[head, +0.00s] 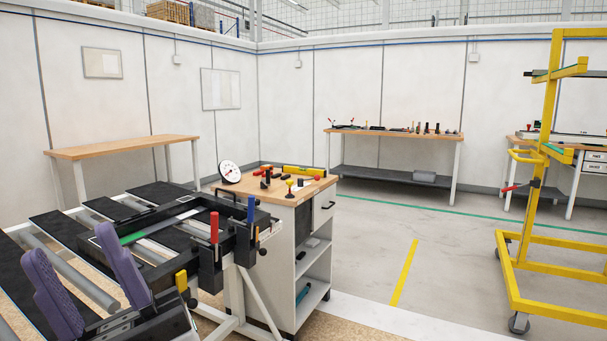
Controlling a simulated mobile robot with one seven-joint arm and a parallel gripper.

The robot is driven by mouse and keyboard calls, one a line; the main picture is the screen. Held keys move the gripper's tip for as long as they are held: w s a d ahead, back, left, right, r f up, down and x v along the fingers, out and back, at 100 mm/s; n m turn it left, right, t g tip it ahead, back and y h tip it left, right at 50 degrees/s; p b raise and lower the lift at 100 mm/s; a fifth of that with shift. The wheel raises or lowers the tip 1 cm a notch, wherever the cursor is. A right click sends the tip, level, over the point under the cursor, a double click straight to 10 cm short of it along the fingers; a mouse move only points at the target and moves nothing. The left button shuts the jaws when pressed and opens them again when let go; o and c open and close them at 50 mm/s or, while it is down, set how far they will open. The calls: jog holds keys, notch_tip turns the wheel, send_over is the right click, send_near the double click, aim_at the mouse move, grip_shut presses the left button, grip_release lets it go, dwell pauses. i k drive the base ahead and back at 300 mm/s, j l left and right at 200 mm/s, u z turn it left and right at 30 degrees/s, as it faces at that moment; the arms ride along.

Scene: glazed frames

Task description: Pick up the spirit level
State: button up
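The spirit level (304,171) is a yellow bar lying flat at the back of the wooden top of a white cabinet, in the middle of the head view. Small tools stand in front of it and partly overlap it. My gripper (73,247) shows at the lower left, with two purple fingers on a dark body. The fingers are apart and nothing shows held between them. The gripper is well to the left of the spirit level and nearer to me.
A frame rack with dark bars and coloured clamp handles (214,226) stands between my gripper and the cabinet (291,235). A white dial (230,172) stands on the cabinet top. A yellow trolley (540,180) is at right. The grey floor (450,260) between is clear.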

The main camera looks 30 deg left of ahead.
aim_at(286, 169)
jog(key=i, duration=2.4)
jog(key=i+l+u, duration=0.1)
jog(key=i+u, duration=0.25)
jog(key=i, duration=0.85)
jog(key=i+l+u, duration=0.15)
jog(key=i+u, duration=0.3)
jog(key=i+l+u, duration=0.25)
jog(key=u, duration=0.2)
jog(key=i+l+u, duration=0.3)
jog(key=u, duration=0.2)
jog(key=i+l+u, duration=0.15)
jog(key=l+u, duration=0.3)
jog(key=i+l+u, duration=0.1)
jog(key=l+u, duration=0.2)
jog(key=l, duration=0.2)
jog(key=i+l+u, duration=0.1)
jog(key=l+u, duration=0.2)
jog(key=l, duration=0.2)
jog(key=i+l+u, duration=0.2)
jog(key=l, duration=0.4)
jog(key=k+j, duration=0.05)
jog(key=k, duration=0.05)
